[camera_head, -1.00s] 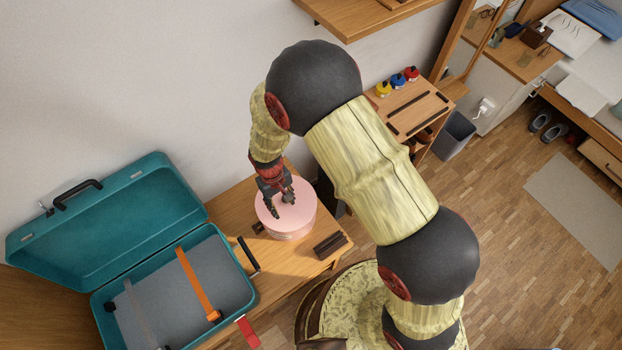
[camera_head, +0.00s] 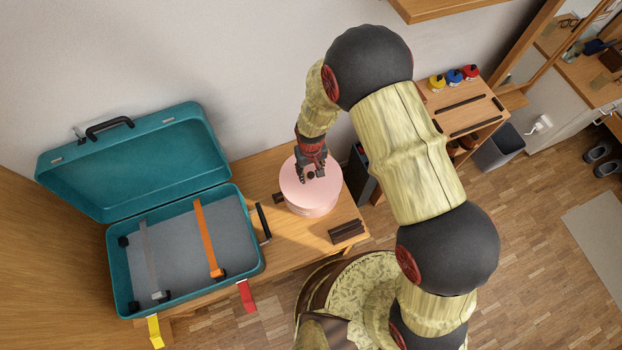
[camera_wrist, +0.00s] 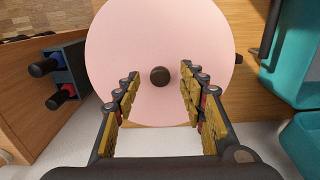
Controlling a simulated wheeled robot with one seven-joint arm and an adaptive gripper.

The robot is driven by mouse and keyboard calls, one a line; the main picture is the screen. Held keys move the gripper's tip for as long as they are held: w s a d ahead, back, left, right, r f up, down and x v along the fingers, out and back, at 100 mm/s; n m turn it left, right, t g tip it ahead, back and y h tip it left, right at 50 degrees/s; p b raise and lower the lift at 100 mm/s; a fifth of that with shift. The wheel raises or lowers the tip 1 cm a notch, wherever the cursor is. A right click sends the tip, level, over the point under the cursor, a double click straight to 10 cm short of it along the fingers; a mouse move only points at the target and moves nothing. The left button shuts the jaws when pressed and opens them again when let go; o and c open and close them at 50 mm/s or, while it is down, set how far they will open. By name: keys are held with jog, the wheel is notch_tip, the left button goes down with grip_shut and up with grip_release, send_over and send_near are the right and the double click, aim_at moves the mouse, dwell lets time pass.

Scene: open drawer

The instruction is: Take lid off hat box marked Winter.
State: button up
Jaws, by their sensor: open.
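The round pink hat box (camera_head: 312,206) stands on the wooden bench top, with its pink lid (camera_head: 292,185) on it. In the wrist view the lid (camera_wrist: 160,40) fills the upper middle, with a small dark round knob (camera_wrist: 160,76) at its centre. My gripper (camera_head: 309,176) is over the lid, pointing down. In the wrist view my gripper (camera_wrist: 159,82) is open, its two fingers on either side of the knob and apart from it. I cannot tell the exact height of the fingertips above the lid. No "Winter" marking is readable.
An open teal suitcase (camera_head: 258,262) with an orange strap lies left of the box. A dark brown block (camera_head: 346,231) lies right of it on the bench (camera_head: 266,172).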

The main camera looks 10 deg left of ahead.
jog(key=shift+f, duration=0.45)
jog(key=shift+c, duration=0.9)
grip_shut()
